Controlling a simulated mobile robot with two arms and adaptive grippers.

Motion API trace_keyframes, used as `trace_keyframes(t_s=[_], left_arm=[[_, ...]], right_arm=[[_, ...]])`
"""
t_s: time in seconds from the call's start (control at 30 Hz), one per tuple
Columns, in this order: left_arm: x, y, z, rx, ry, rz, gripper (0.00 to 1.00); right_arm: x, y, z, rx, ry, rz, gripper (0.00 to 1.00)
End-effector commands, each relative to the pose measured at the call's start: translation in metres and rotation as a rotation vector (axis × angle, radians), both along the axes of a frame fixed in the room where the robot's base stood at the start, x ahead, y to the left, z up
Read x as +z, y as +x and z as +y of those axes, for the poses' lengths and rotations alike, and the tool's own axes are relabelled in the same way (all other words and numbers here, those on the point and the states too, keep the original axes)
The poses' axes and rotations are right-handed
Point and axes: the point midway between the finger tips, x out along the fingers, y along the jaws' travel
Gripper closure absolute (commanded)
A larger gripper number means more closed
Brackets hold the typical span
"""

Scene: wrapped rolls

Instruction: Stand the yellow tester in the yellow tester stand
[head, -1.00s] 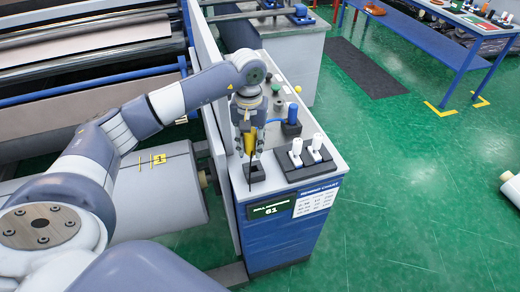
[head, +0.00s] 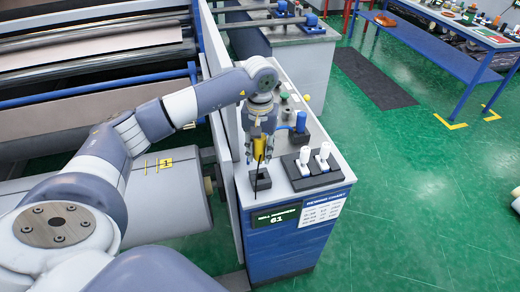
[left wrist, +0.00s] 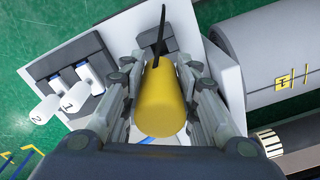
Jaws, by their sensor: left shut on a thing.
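My left gripper (head: 259,152) is shut on the yellow tester (head: 259,148). The tester points downward, its thin black probe reaching toward a small black block (head: 260,181), seemingly the tester stand, at the near left of the console top. In the head view the probe tip overlaps the block; I cannot tell if it is inside. My right gripper is not in view.
A black holder (head: 313,170) with two white devices stands right of the block on the console. A blue tester (head: 301,122) stands behind. A tall panel (head: 214,90) borders the console on the left. A blue table (head: 430,40) stands far right.

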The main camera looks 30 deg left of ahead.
Motion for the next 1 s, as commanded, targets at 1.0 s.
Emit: trace_keyframes(t_s=[1.0], left_arm=[[-0.04,0.0,0.0,0.0,-0.001,-0.001,1.0]], right_arm=[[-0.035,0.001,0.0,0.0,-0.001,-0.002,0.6]])
